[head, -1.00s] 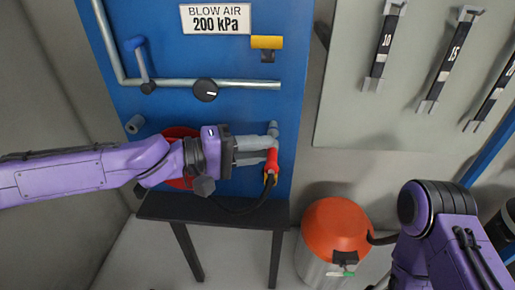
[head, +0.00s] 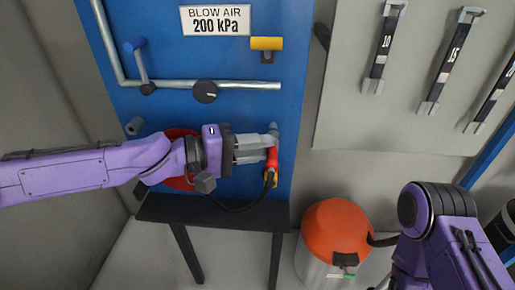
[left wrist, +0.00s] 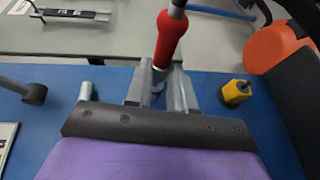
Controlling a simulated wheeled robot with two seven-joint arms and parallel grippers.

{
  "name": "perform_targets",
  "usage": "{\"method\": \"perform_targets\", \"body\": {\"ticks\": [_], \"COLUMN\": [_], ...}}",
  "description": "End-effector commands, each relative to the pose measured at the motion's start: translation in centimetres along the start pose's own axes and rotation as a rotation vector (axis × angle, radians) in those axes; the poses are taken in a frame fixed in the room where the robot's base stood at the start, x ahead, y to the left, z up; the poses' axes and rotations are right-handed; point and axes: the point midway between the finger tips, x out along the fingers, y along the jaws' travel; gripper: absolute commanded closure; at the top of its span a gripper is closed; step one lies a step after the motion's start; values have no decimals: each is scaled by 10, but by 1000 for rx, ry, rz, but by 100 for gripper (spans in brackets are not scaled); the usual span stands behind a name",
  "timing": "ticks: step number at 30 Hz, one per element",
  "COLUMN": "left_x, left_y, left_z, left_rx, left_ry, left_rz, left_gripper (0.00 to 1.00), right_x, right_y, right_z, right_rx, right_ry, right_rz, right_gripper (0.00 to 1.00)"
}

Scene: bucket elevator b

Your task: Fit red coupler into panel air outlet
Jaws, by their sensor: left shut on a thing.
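The red coupler (head: 272,158) is held between the fingers of my left gripper (head: 264,148), which is shut on it in front of the blue panel. The coupler also shows in the left wrist view (left wrist: 167,42), with a grey tail at its upper end. Its lower end is partly hidden between the fingers. A grey stub (head: 273,128) stands on the panel just above the coupler in the head view. I cannot tell whether coupler and outlet touch. My right arm shows at lower right, but its gripper is out of view.
A black hose (head: 240,209) hangs below the coupler over a dark shelf (head: 205,212). A yellow fitting (left wrist: 235,92) sits on the panel beside the gripper. Pipes, a black knob (head: 205,91) and a yellow handle (head: 266,43) lie above. An orange-topped drum (head: 335,227) stands at right.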

Motion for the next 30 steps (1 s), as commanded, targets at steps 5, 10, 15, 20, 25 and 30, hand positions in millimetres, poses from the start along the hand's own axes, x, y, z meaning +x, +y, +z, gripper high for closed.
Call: {"method": "perform_targets", "body": {"ticks": [5,10,15,20,25,30], "left_x": [2,3,5,6,8,9], "left_y": [0,0,0,0,0,0], "left_z": [-5,-8,-12,-16,-20,-23], "left_rx": [1,0,0,-1,-1,0], "left_ry": [1,1,1,0,2,2], "left_rz": [1,0,0,0,0,1], "left_gripper": [100,100,100,100,100,100], "right_x": [0,0,0,0,0,0], "right_y": [0,0,0,0,0,0], "right_z": [0,0,0,0,0,0], "right_rx": [0,0,0,0,0,0], "right_ry": [0,0,0,0,0,0], "right_rz": [0,0,0,0,0,0], "right_gripper": [100,100,100,100,100,100]}}
